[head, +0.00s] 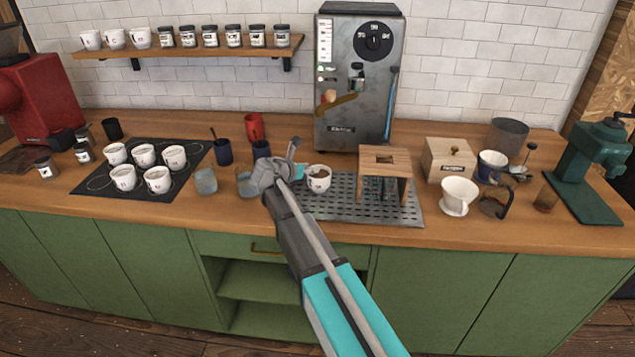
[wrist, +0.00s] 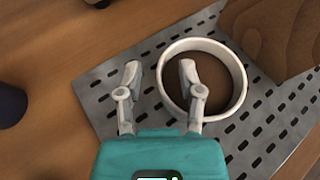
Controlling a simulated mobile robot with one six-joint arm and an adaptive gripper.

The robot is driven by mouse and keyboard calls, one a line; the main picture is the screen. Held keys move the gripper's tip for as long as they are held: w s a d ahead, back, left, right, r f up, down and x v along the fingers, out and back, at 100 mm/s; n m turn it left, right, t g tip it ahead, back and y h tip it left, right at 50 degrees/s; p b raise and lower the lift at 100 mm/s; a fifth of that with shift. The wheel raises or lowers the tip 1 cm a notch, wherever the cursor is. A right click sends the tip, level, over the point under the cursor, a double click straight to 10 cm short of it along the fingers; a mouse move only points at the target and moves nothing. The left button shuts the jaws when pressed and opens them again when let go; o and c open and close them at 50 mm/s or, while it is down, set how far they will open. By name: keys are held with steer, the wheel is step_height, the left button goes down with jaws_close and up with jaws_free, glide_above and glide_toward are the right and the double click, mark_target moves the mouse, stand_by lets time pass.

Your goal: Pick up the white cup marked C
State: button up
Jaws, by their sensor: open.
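A white cup (head: 319,180) with brown contents stands upright on the perforated metal tray (head: 342,212). Its mark is too small to read surely. In the wrist view the cup (wrist: 237,102) lies to the right, seen from above. My gripper (head: 293,162) is open and empty at the cup's left side. In the wrist view, the near left rim lies between the fingertips of my gripper (wrist: 160,75): the left finger is outside the cup, the right one over its opening. I cannot tell whether either finger touches the cup.
A wooden stand (head: 385,162) is close on the cup's right, and the espresso machine (head: 358,90) is behind. A glass (head: 246,182) and dark cups (head: 223,152) are to the left. More white cups stand on a black mat (head: 100,182) and a wall shelf (head: 185,51).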

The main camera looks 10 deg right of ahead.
jaws_close()
steer(key=shift+r, duration=0.1)
stand_by(0.5)
step_height(320, 180, up, 2)
steer(key=p, duration=0.2)
steer(key=shift+r+p, duration=0.25)
steer(key=shift+p, duration=0.15)
steer(key=s+r+p, duration=0.1)
steer(key=r+p, duration=0.1)
steer(key=s+r+p, duration=0.4)
steer(key=shift+r+p, duration=0.35)
steer(key=s+r+p, duration=0.3)
steer(key=s, duration=0.6)
steer(key=shift+r+p, duration=0.3)
steer(key=shift+r, duration=0.05)
steer(key=shift+d, duration=0.1)
